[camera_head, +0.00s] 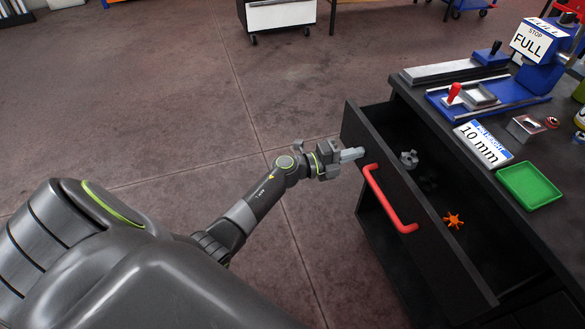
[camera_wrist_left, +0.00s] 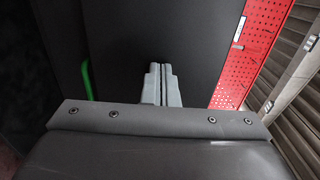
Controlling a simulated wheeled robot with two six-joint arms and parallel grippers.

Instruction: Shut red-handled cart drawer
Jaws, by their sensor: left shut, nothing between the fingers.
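The black cart drawer (camera_head: 440,235) stands pulled out on the right in the head view, its inside showing. Its red handle (camera_head: 388,200) runs along the drawer front. My left gripper (camera_head: 358,154) is shut and empty, its fingertips at the upper far part of the drawer front, beyond the handle's far end. I cannot tell whether they touch the front. In the left wrist view, the closed fingers (camera_wrist_left: 163,72) point at a dark surface. The red handle is not seen there. My right gripper is in neither view.
A grey part (camera_head: 409,158) and an orange star knob (camera_head: 454,220) lie in the drawer. The cart top holds a green tray (camera_head: 528,186), a 10 mm sign (camera_head: 482,145) and a blue fixture (camera_head: 490,100). The wrist view shows a green handle (camera_wrist_left: 86,78) and red perforated panel (camera_wrist_left: 250,50).

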